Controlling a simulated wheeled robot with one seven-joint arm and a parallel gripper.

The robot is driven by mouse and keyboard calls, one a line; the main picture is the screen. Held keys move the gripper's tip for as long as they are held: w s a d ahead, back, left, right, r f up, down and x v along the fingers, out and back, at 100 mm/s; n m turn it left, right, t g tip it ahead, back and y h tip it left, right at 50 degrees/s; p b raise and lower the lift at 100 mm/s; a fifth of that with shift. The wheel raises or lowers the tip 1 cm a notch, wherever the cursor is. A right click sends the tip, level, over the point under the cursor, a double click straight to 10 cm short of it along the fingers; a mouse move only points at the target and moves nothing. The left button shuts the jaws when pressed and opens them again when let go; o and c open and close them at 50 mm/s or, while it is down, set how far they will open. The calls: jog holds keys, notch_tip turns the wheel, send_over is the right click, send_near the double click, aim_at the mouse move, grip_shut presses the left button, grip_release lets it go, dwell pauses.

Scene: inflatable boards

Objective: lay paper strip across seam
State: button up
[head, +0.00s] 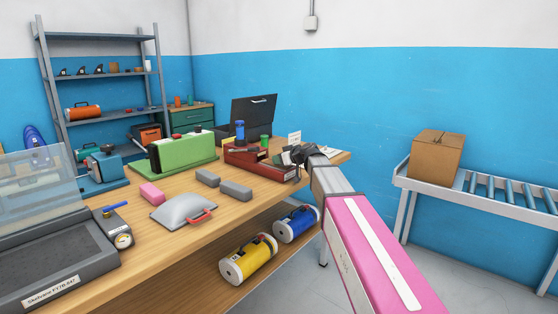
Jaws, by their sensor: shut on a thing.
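My gripper (292,154) is at the right end of the workbench, beside the red tray, at the end of my pink and grey arm. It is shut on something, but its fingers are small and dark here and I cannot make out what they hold. A small white card (294,138) shows just above and behind the gripper; I cannot tell whether it is a paper strip or touches the jaws.
The workbench (150,258) also bears a red tray (262,163), a green machine (182,152), grey blocks (236,190), a pink block (152,193) and a dark sealing machine (60,262). Yellow (248,260) and blue (297,224) rolls lie below. A carton (435,157) stands on the right conveyor.

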jog(key=shift+f, duration=0.15)
jog(key=o, duration=0.9)
